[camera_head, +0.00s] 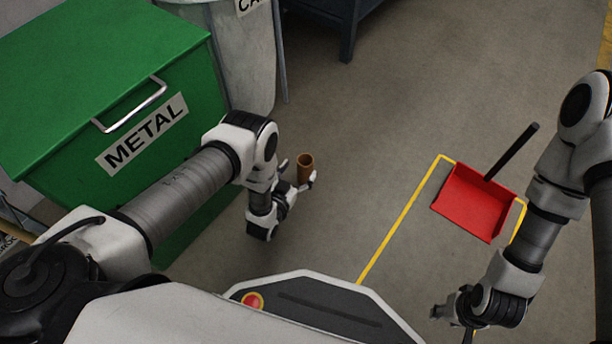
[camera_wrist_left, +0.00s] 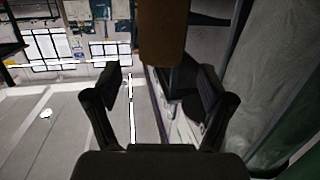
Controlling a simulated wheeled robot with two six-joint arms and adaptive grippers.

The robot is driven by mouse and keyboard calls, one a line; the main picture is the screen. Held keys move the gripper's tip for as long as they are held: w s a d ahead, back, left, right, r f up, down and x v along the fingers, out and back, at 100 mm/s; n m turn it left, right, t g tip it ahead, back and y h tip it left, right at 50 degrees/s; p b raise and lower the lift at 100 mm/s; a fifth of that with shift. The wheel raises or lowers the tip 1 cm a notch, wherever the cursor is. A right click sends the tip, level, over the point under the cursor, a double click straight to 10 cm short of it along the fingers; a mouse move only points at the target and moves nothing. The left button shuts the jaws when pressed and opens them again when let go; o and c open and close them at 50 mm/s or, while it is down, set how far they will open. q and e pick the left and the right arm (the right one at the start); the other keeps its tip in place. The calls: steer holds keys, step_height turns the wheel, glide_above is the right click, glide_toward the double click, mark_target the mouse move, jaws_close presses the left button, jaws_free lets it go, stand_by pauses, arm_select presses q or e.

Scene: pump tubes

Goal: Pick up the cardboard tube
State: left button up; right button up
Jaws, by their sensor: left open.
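The cardboard tube (camera_head: 306,164) is brown and stands about upright in the head view, its open end facing up. In the left wrist view the tube (camera_wrist_left: 162,32) comes in from the top edge, and its near end shows just beyond the gap between the fingertips. My left gripper (camera_head: 299,175) is open, with its fingers on either side of the tube's line; I cannot tell whether they touch it. The open fingers also show in the left wrist view (camera_wrist_left: 159,80). What bears the tube is hidden. My right gripper (camera_head: 442,311) is low at the right, away from the tube.
A green bin (camera_head: 70,90) marked METAL stands at the left, close to my left arm. A grey bin (camera_head: 245,60) is behind it. A red dustpan (camera_head: 474,203) with a dark handle lies by yellow floor lines. The middle floor is clear.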

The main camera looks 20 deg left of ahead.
mark_target(302, 165)
arm_select(q)
steer(key=b+x, duration=0.1)
steer(key=x, duration=0.1)
steer(key=b+x, duration=0.2)
steer(key=shift+w+f, duration=0.2)
steer(key=shift+f, duration=0.2)
steer(key=shift+w, duration=0.25)
steer(key=shift+r, duration=0.2)
steer(key=c, duration=1.1)
steer(key=shift+r, duration=0.1)
